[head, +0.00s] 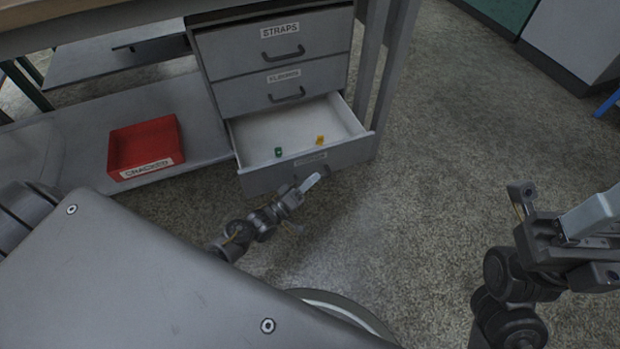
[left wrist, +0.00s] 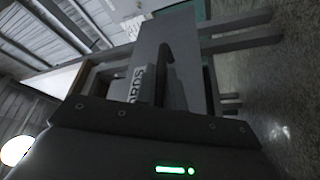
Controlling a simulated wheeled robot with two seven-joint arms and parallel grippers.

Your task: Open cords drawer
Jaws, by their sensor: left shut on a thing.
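The bottom drawer (head: 262,178) of the grey cabinet stands pulled out, with its white interior showing. A small green item (head: 278,152) and a small yellow item (head: 320,140) lie inside it. The drawer's front label is too dim to read in the head view and only partly shows in the left wrist view. My left gripper (head: 311,181) is at the drawer front, shut on the dark drawer handle (left wrist: 167,64). The fingers partly hide the handle in the head view. My right gripper (head: 565,240) is over the floor at the right, away from the cabinet; its jaw opening is unclear.
Above the open drawer are two closed drawers, one labelled STRAPS (head: 279,31) and one with a blurred label (head: 283,76). A red bin (head: 146,146) marked CRACKED sits on the low shelf (head: 85,115) at left. The floor (head: 430,150) right of the drawer is clear.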

